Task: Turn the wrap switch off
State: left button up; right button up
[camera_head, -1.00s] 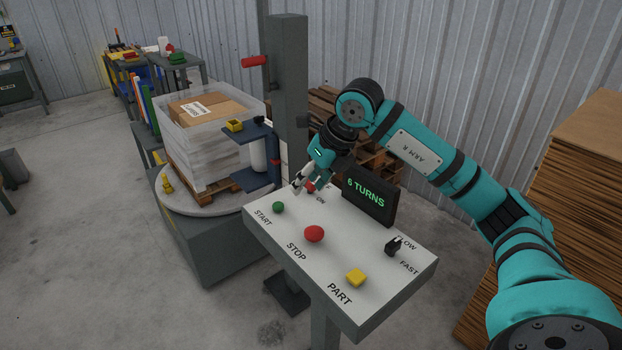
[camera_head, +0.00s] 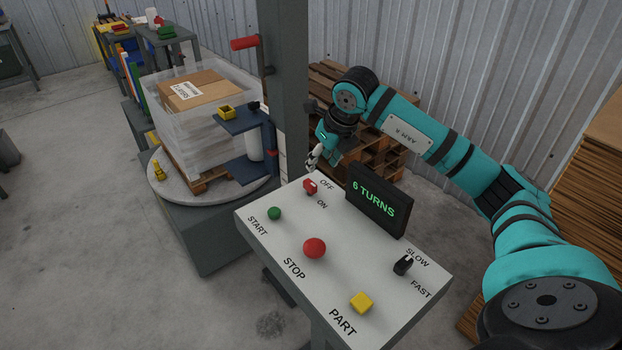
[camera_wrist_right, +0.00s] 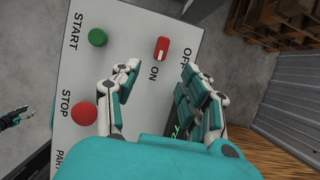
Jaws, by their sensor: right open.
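The wrap switch is a red knob (camera_head: 310,186) with a pale mark, at the far end of the white control panel (camera_head: 275,240), beside the OFF and ON labels. It also shows in the right wrist view (camera_wrist_right: 162,50), beyond my fingers. I cannot tell which label its mark points to. My right gripper (camera_head: 313,161) is just behind the switch in the head view. In the wrist view its fingers (camera_wrist_right: 165,88) are apart with nothing between them. A small dark and teal part at the left edge of the wrist view looks like my left gripper (camera_wrist_right: 15,117).
A green START button (camera_head: 274,213), red STOP button (camera_head: 314,248), yellow PART button (camera_head: 361,303) and black SLOW/FAST knob (camera_head: 403,265) share the panel. The display (camera_head: 377,199) reads 6 TURNS. A wrapped pallet load (camera_head: 203,121) stands on the turntable behind, beside a grey mast (camera_head: 286,90).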

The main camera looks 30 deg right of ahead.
aim_at(311, 183)
jog(key=p+x, duration=0.2)
jog(key=x, duration=0.8)
jog(key=shift+w+d, duration=0.1)
jog(key=shift+w+f, duration=0.25)
jog(key=shift+f, duration=0.3)
jog(key=c, duration=0.8)
pick_arm(q)
jog(key=w+r, duration=0.1)
jog(key=w+d+r, duration=0.1)
jog(key=shift+w+r, duration=0.2)
jog(key=shift+r, duration=0.1)
pick_arm(e)
grip_shut()
